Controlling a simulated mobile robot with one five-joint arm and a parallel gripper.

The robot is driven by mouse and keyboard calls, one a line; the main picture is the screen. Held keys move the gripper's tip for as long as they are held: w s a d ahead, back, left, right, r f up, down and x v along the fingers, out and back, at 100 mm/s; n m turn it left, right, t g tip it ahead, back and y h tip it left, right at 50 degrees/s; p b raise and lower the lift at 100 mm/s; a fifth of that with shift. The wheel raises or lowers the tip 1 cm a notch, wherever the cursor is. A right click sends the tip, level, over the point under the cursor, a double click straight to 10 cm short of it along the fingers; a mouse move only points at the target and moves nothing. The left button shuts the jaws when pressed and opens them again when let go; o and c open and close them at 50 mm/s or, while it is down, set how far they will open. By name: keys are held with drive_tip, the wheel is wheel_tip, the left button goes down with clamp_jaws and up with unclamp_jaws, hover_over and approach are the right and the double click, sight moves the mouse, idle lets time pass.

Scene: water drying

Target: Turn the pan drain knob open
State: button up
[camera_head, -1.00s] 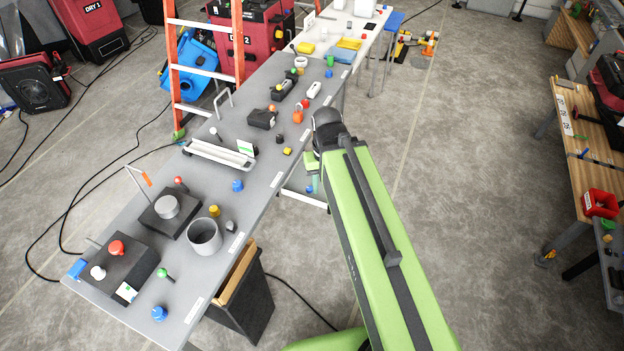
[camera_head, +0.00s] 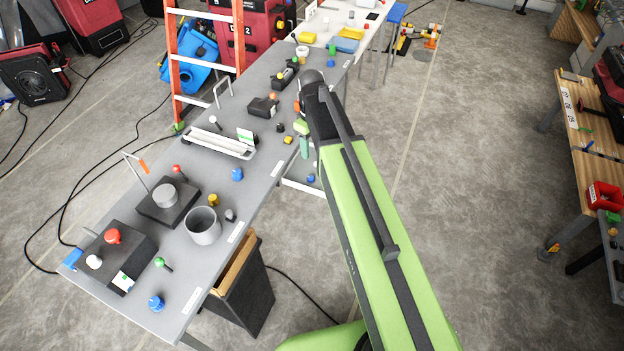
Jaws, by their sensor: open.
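My green arm reaches up the picture along the right edge of the long grey bench (camera_head: 262,170). My gripper (camera_head: 303,138) shows in part as green pieces beside the dark wrist, near the bench's right edge; it is open, and the arm hides much of it. A pale shallow tray (camera_head: 219,145), perhaps the pan, lies on the bench to the left of the gripper. I cannot tell which knob is the pan drain knob. Small knob-like parts stand nearby: a yellow one (camera_head: 288,139), a dark one (camera_head: 280,127) and a blue one (camera_head: 237,174).
A grey cup (camera_head: 203,226) and black boxes with coloured knobs, one with a red knob (camera_head: 113,236), stand at the near end. An orange ladder (camera_head: 205,68) leans at the left of the bench. A wooden workbench (camera_head: 575,150) is far right. Open floor lies between the benches.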

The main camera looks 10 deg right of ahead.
sight(311, 178)
wheel_tip(311, 178, down, 16)
drive_tip(key=b, duration=1.4)
drive_tip(key=shift+r, duration=0.2)
drive_tip(key=shift+r, duration=0.1)
drive_tip(key=shift+c, duration=0.3)
clamp_jaws()
